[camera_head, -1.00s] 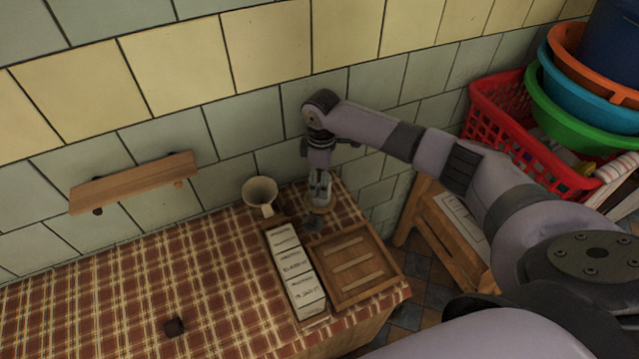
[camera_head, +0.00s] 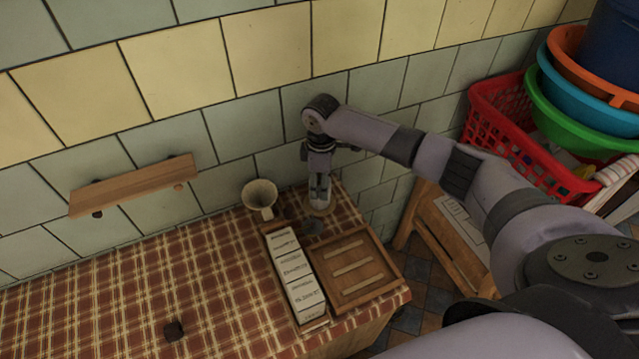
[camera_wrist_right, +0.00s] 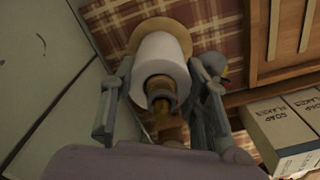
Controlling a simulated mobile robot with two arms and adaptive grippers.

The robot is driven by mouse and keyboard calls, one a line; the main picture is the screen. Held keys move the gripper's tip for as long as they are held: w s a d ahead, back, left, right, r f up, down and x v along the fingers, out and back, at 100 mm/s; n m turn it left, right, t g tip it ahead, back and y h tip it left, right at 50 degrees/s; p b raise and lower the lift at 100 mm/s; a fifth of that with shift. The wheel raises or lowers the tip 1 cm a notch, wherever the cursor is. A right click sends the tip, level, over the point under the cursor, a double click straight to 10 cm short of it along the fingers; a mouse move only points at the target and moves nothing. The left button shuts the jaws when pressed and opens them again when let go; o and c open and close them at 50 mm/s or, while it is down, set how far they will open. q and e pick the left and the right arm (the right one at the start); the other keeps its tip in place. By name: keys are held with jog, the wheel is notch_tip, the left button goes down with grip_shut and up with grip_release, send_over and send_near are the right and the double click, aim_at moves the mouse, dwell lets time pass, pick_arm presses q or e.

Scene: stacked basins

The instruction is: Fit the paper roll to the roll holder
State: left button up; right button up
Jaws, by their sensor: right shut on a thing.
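The white paper roll (camera_wrist_right: 160,57) shows in the right wrist view, end-on, with its brown core facing the camera. A wooden post (camera_wrist_right: 171,133) shows at the core and the roll appears to be around it. The round wooden base of the roll holder (camera_wrist_right: 160,23) lies beyond the roll on the cloth; its edge also shows in the head view (camera_head: 322,210). My right gripper (camera_head: 319,203) is at the holder, pointing down, with a finger on each side of the roll (camera_wrist_right: 160,100), shut on it. Whether the roll touches the base is hidden. My left gripper is out of view.
The tiled wall (camera_head: 235,125) is just behind. A wall shelf (camera_head: 135,186) hangs left. The table's left part is mostly clear.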

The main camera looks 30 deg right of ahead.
jog(key=o, duration=0.6)
jog(key=c, duration=0.7)
jog(key=shift+c, duration=0.2)
jog(key=shift+f, duration=0.1)
jog(key=o, duration=1.3)
